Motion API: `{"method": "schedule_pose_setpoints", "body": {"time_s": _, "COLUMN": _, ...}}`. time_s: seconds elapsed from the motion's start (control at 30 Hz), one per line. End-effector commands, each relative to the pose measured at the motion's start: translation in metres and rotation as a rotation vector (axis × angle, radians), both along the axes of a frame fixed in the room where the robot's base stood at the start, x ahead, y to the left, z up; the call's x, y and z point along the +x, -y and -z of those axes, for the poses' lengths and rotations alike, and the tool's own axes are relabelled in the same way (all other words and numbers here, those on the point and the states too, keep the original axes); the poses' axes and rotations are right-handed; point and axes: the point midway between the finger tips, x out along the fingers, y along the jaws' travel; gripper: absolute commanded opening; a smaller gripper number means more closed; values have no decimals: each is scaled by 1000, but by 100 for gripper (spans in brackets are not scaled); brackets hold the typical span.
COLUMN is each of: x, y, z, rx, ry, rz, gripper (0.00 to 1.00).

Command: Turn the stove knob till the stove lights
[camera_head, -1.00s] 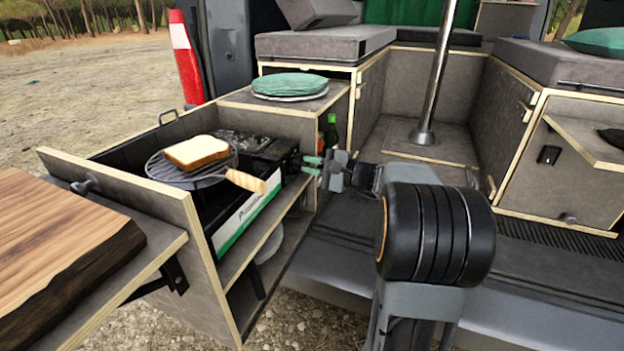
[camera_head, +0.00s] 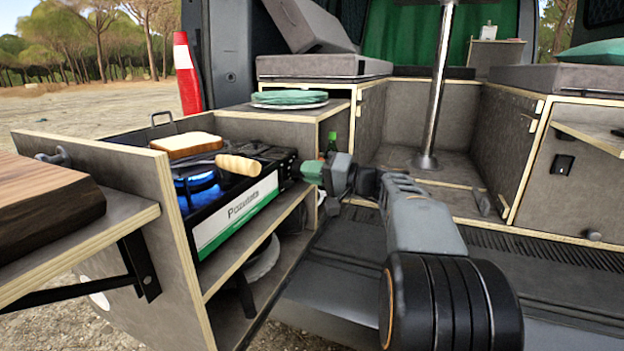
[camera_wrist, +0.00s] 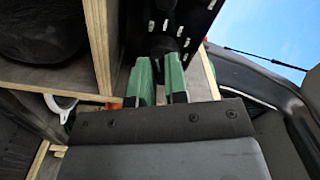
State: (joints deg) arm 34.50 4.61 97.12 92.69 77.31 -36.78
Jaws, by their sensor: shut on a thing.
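The stove (camera_head: 238,212) is a black camping stove with a white and green front panel, set in the pull-out drawer. A blue flame (camera_head: 196,187) burns at its left burner, under the round grill rack. My gripper (camera_head: 312,172) is at the stove's right end. In the wrist view, the green fingertips of my gripper (camera_wrist: 159,82) are closed on the dark stove knob (camera_wrist: 160,48). The knob is mostly hidden between and behind the fingers, so its angle cannot be told.
A bread slice (camera_head: 187,143) lies on the rack, whose wooden handle (camera_head: 238,165) sticks out toward the stove's front. Green plates (camera_head: 289,98) stand on the cabinet behind. A green bottle (camera_head: 332,141) is near my gripper. A wooden board (camera_head: 45,200) lies on the left shelf.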

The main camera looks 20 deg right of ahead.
Motion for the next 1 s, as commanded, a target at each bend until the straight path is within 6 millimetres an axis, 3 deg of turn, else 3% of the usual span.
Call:
{"method": "schedule_pose_setpoints", "body": {"time_s": 0.87, "x": 0, "y": 1, "z": 0, "rx": -94, "ry": 87, "rz": 1, "gripper": 0}}
{"method": "schedule_pose_setpoints", "body": {"time_s": 0.9, "x": 0, "y": 1, "z": 0, "rx": -93, "ry": 86, "rz": 1, "gripper": 17}}
{"method": "schedule_pose_setpoints", "body": {"time_s": 1.0, "x": 0, "y": 0, "z": 0, "rx": -93, "ry": 86, "rz": 1, "gripper": 27}}
